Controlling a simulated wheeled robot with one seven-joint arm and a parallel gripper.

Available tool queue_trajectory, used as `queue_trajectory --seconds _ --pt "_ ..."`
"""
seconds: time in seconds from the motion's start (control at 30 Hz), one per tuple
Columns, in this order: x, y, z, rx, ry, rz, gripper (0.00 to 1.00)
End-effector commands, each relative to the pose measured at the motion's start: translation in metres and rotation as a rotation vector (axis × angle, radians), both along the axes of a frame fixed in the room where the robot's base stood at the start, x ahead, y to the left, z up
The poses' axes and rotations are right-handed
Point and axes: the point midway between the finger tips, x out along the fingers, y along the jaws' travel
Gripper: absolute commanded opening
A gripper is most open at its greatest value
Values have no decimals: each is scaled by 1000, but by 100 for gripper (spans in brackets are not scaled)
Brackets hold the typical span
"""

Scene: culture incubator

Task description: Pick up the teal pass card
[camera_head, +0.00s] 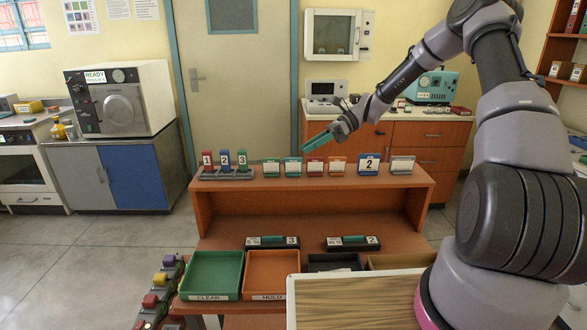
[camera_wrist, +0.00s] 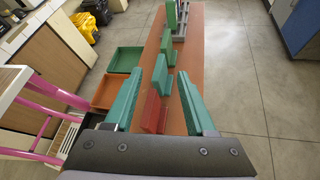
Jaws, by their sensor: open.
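Two green-teal cards stand upright in holders on the top shelf of the orange rack, a left one (camera_head: 271,168) and a right one (camera_head: 292,168). A similar card (camera_head: 402,165) stands at the shelf's right end. I cannot tell which is the teal pass card. The wrist view shows two green-teal cards in line, a nearer one (camera_wrist: 160,76) and a farther one (camera_wrist: 168,46). My gripper (camera_head: 318,141) is above the shelf, with long teal fingers. In the wrist view my gripper (camera_wrist: 160,74) is open and empty, its fingers apart on either side of the card row.
A red card (camera_head: 315,168), an orange card (camera_head: 337,166) and a blue card marked 2 (camera_head: 368,165) share the shelf. A rack with numbered blocks (camera_head: 227,173) stands at its left. Below are a green tray (camera_head: 213,272) and an orange tray (camera_head: 272,272).

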Motion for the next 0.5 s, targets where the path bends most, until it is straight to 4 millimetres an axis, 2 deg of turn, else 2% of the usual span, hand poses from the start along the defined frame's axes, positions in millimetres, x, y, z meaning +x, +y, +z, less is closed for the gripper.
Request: queue_trajectory --seconds 0.3,0.5 --pt "-11 35 -25 2 0 2 56" --pt "-12 39 -27 1 0 0 56"
